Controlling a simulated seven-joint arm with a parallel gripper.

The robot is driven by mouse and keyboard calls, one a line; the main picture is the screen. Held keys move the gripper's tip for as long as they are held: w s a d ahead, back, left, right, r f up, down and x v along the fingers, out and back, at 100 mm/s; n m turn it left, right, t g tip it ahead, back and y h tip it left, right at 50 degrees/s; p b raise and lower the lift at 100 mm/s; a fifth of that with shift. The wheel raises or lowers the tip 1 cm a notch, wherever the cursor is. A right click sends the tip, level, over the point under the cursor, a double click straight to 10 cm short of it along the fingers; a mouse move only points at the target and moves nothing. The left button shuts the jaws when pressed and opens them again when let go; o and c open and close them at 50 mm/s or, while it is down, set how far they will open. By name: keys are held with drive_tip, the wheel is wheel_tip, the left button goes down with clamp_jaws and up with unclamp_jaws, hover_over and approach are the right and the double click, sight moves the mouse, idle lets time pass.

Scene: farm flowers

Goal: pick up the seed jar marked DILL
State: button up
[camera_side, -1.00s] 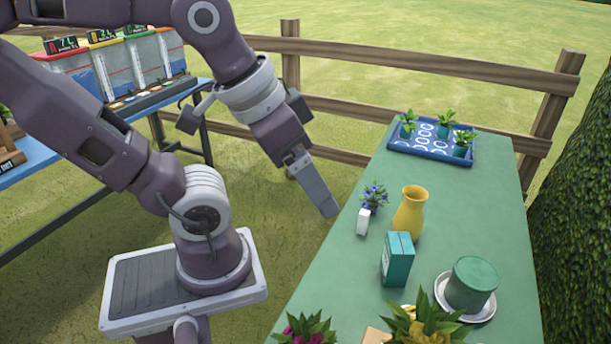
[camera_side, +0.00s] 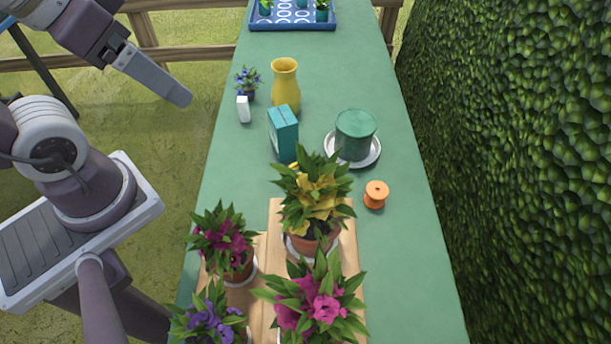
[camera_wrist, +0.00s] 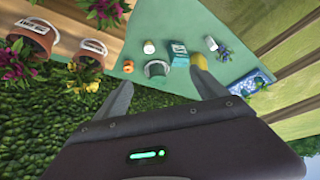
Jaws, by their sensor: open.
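I see no seed jar marked DILL in either view, and no readable DILL label. My gripper (camera_side: 183,96) is at the upper left of the side view, above the ground beside the green table's left edge. The wrist view shows my gripper (camera_wrist: 161,78) with its two fingers wide apart and nothing between them. Its fingers point toward the table, well short of the things on it.
The green table (camera_side: 385,250) holds a yellow vase (camera_side: 285,88), teal box (camera_side: 283,132), green round container (camera_side: 355,135) on a saucer, orange spool (camera_side: 376,194) and several potted flowers on a wooden board (camera_side: 272,255). A hedge (camera_side: 510,150) stands right.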

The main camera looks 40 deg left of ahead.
idle(0.4)
drive_tip(key=shift+c, duration=1.3)
